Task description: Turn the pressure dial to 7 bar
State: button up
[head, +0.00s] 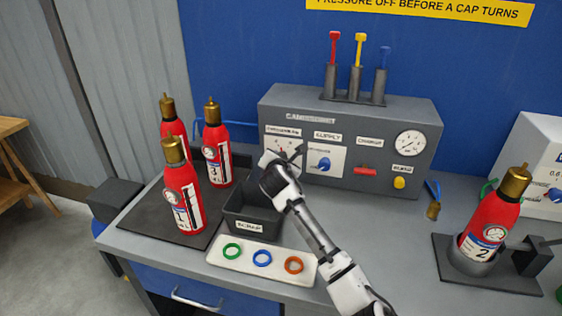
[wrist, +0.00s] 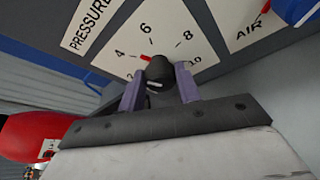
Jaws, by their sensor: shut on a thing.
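The pressure dial is a black knob (wrist: 158,72) on a white scale plate (wrist: 172,34) marked from 2 to 10 in the wrist view. Its red pointer shows between 4 and 6. My gripper (wrist: 159,88) is shut on the knob, with one finger on each side of it. In the head view my gripper (head: 284,168) is at the left part of the grey panel (head: 390,178) and covers much of the pressure plate (head: 283,142).
A blue supply knob (head: 324,164), a red lever (head: 366,171) and a gauge (head: 410,143) are right of the dial. A scrap bin (head: 250,226) and a ring tray (head: 218,259) lie below my arm. Red extinguishers (head: 185,200) stand left; another (head: 490,225) stands right.

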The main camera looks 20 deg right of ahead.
dwell(0.3)
jog(key=o, duration=1)
jog(key=shift+c, duration=0.2)
jog(key=shift+s, duration=0.1)
jog(key=b+v, duration=0.4)
jog(key=v, duration=0.9)
jog(key=shift+s, duration=0.35)
jog(key=shift+a+r, duration=0.1)
jog(key=shift+a, duration=0.05)
